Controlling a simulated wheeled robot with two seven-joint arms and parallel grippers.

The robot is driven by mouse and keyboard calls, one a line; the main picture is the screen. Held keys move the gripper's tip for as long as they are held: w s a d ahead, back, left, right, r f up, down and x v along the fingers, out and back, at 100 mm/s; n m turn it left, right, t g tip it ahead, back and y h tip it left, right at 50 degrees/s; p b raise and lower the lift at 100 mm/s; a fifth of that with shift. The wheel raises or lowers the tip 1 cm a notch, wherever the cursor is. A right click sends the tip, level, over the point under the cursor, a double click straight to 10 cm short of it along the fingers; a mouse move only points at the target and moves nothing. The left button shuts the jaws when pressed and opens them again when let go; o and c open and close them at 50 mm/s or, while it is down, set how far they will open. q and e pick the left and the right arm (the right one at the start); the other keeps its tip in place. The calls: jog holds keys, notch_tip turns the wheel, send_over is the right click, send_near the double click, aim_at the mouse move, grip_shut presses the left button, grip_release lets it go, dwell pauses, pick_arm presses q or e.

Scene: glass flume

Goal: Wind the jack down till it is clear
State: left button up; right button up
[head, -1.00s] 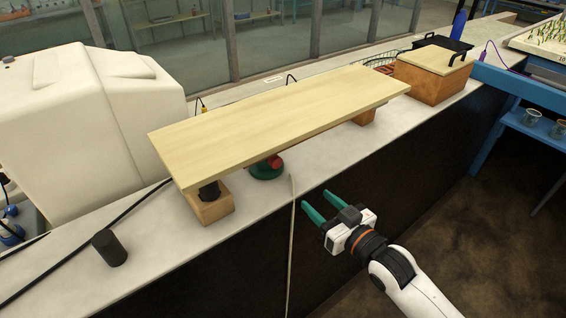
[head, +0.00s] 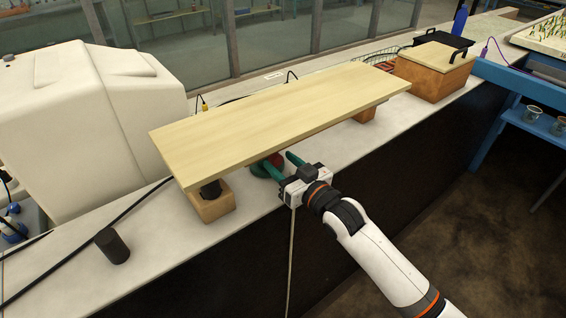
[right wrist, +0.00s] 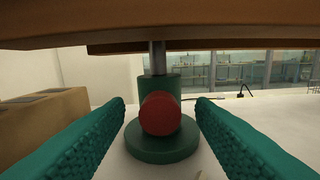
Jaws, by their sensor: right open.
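The jack (right wrist: 150,148) has a round green base, a green body and a red round knob (right wrist: 161,114) facing my right wrist camera. Its grey rod rises to the underside of the pale wooden board (head: 280,112); I cannot tell whether it touches. In the head view the jack (head: 262,170) is mostly hidden under the board and behind my gripper. My right gripper (head: 280,166) is open, its green fingers pointing at the jack. In the right wrist view the fingers lie either side of the knob, short of it, with nothing between them. My left gripper is not in view.
Wooden blocks (head: 211,205) (head: 365,115) stand under the board near its ends. A dark cylinder (head: 112,246) stands on the counter at the left. A pale cord (head: 291,250) hangs over the counter's front edge beside my right gripper. A wooden box (head: 433,80) stands beyond.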

jog(key=shift+w, duration=0.1)
jog(key=c, duration=1)
jog(key=shift+a+n, duration=0.1)
jog(key=shift+n, duration=0.2)
